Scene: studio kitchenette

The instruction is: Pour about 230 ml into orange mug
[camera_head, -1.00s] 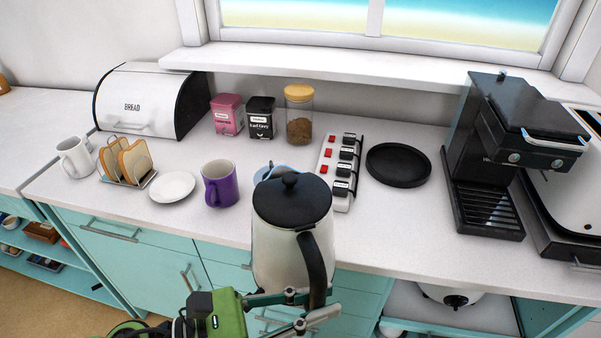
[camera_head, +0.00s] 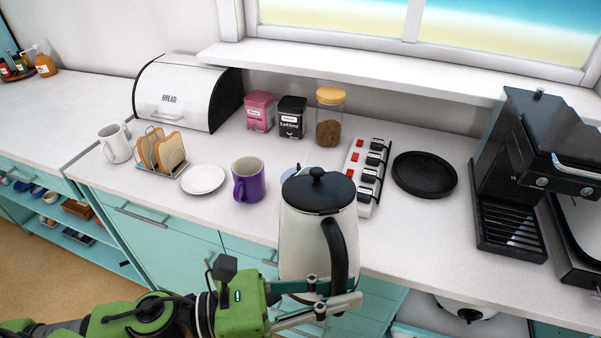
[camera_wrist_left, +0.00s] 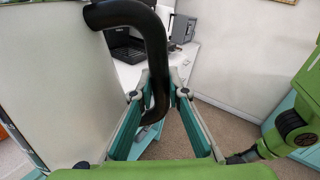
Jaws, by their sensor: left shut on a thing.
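The kettle (camera_head: 305,245) is white with a black lid and a black handle. It is upright in front of the counter's front edge. My left gripper (camera_head: 335,298) is shut on its handle, and the handle (camera_wrist_left: 157,60) stands between the fingers in the left wrist view. No orange mug shows. A purple mug (camera_head: 250,184) stands upright on the counter, left of and behind the kettle. Something light blue (camera_head: 289,173) is mostly hidden behind the kettle. My right gripper is out of view.
On the counter are a white plate (camera_head: 203,179), a toast rack (camera_head: 163,155), a bread box (camera_head: 188,95), tins, a jar (camera_head: 330,118), a power strip (camera_head: 363,172), a black round tray (camera_head: 425,176) and a coffee machine (camera_head: 515,185).

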